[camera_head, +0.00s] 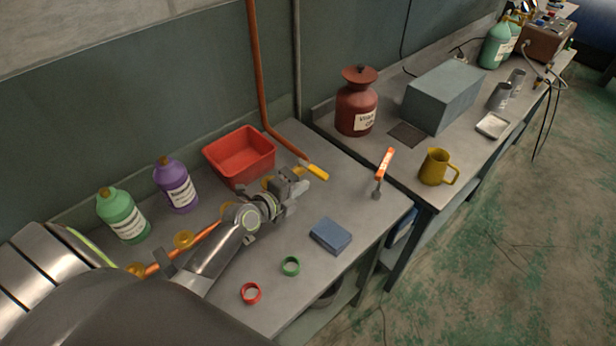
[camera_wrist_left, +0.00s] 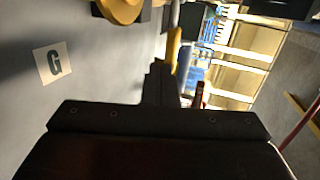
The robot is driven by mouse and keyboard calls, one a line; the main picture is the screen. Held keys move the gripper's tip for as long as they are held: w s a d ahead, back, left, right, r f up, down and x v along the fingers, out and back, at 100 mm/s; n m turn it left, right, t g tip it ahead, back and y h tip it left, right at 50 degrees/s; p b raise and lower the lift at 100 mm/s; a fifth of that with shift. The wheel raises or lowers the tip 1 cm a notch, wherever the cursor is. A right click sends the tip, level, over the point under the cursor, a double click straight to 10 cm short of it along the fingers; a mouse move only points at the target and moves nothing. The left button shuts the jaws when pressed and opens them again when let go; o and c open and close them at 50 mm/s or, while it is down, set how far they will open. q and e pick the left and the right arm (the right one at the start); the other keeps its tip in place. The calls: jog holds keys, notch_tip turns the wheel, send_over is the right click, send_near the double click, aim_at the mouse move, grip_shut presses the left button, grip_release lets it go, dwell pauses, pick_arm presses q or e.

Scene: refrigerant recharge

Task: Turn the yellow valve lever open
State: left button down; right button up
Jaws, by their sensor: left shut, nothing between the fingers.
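The yellow valve lever (camera_head: 314,170) shows in the head view just beyond my left gripper, near the lower end of the copper pipe. In the left wrist view a yellow lever-like piece (camera_wrist_left: 174,46) stands just past my fingertips. My left gripper (camera_head: 298,178) is shut and empty, low over the near table and close to the lever. Its dark closed fingers (camera_wrist_left: 160,82) show in the wrist view. I cannot tell whether they touch the lever. My right gripper is not in view.
A red bin (camera_head: 240,155) stands behind my left arm, with purple (camera_head: 176,185) and green (camera_head: 122,215) bottles left of it. A blue block (camera_head: 330,235), a green ring (camera_head: 290,266) and a red ring (camera_head: 251,293) lie in front. An orange-handled tool (camera_head: 385,165) lies right.

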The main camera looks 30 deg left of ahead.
aim_at(316, 176)
pick_arm(q)
jog(key=shift+w+d+p, duration=0.2)
jog(key=shift+w+p, duration=0.1)
jog(key=shift+w, duration=0.5)
jog(key=shift+w+d+p, duration=0.2)
jog(key=shift+w+p, duration=0.05)
jog(key=shift+w, duration=0.5)
